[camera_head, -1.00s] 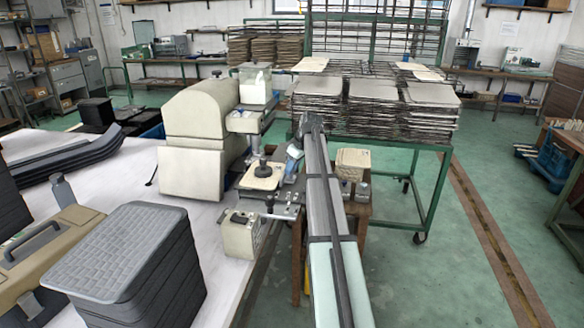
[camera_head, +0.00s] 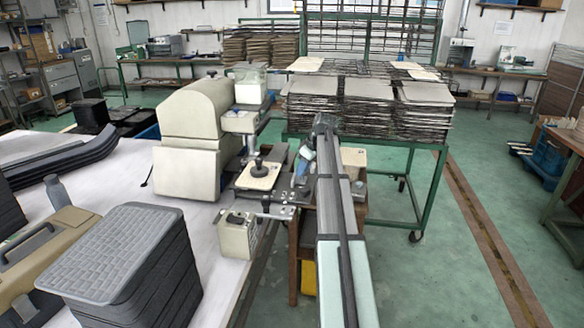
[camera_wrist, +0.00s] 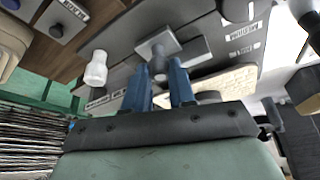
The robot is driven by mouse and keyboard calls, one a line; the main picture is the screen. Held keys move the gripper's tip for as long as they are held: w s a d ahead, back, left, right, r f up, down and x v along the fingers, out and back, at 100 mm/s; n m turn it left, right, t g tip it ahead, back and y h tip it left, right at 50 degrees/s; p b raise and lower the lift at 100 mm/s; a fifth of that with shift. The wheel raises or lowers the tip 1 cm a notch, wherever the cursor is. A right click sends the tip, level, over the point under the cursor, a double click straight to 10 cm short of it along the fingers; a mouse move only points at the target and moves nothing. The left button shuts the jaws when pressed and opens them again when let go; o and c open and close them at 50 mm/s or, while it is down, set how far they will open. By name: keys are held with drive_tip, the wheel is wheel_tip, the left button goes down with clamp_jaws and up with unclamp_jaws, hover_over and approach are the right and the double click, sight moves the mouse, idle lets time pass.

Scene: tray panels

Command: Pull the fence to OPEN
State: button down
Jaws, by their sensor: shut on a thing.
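My gripper (camera_head: 301,170) is at the small bench fixture beside the cream machine. In the wrist view its two blue fingers (camera_wrist: 158,76) are closed around a grey post on a grey block, which appears to be the fence (camera_wrist: 185,52). The fingers hide part of the post. The block sits on a dark grey plate (camera_wrist: 120,48) with white lettered labels (camera_wrist: 243,35), too small to read surely; I cannot make out the word OPEN. In the head view the fence is mostly hidden by my gripper and arm.
A cream plate with a black knob (camera_head: 258,174) lies just left of my gripper. A cream box (camera_head: 237,235) stands in front, and the cream machine (camera_head: 190,140) behind left. A green-framed rack (camera_head: 428,190) stands behind. Open floor (camera_head: 445,270) lies right.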

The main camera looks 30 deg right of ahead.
drive_tip(key=shift+s+d, duration=0.45)
drive_tip(key=shift+s, duration=0.05)
drive_tip(key=c, duration=1)
unclamp_jaws()
drive_tip(key=shift+o, duration=0.2)
drive_tip(key=shift+r, duration=0.1)
drive_tip(key=v, duration=1.3)
drive_tip(key=shift+r, duration=0.35)
drive_tip(key=shift+s, duration=0.1)
